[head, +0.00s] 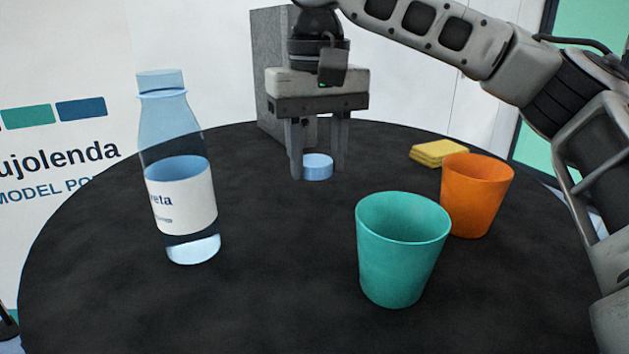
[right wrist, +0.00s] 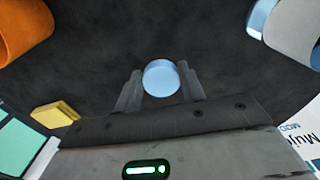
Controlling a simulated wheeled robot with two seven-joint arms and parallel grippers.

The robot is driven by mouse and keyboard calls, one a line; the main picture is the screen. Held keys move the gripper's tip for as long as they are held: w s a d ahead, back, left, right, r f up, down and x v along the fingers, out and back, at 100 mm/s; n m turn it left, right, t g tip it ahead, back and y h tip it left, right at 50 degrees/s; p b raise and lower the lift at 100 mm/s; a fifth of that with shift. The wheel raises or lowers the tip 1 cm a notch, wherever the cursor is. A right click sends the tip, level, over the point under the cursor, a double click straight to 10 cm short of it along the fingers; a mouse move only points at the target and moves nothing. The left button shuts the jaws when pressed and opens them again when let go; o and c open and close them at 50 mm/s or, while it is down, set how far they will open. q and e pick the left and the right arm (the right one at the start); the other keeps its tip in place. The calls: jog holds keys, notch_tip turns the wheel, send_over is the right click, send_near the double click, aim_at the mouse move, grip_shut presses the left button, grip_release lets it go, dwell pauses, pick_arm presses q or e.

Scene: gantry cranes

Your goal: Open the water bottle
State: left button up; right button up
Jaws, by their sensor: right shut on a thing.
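The water bottle (head: 178,185) stands upright on the left of the table in the head view, part full, with a white label. Its light-blue neck shows at the top with no separate cap visible on it. A round light-blue cap (head: 318,167) is between the fingers of my right gripper (head: 318,172), low at the table's far side. In the right wrist view the cap (right wrist: 160,78) sits between the two fingertips (right wrist: 160,88), which are shut on it. I cannot tell whether the cap touches the table. My left gripper is not in view.
A teal cup (head: 400,250) stands at the front right of the black table (head: 270,290), with an orange cup (head: 476,195) behind it. A yellow stack (head: 438,152) lies at the back right. A grey upright block (head: 270,75) stands behind my right gripper. The table's middle is clear.

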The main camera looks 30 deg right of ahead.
aim_at(314, 204)
jog(key=shift+w+d+f, duration=0.15)
jog(key=shift+w+f, duration=0.4)
jog(key=shift+f, duration=0.1)
jog(key=f, duration=0.3)
jog(key=shift+w+d+f, duration=0.1)
jog(key=shift+w+d, duration=0.1)
jog(key=shift+w, duration=0.2)
jog(key=shift+f, duration=0.45)
jog(key=o, duration=1.1)
jog(key=shift+f, duration=0.1)
notch_tip(314, 204, up, 12)
jog(key=shift+s+r+p, duration=0.15)
jog(key=shift+r+p, duration=0.05)
jog(key=shift+p, duration=0.5)
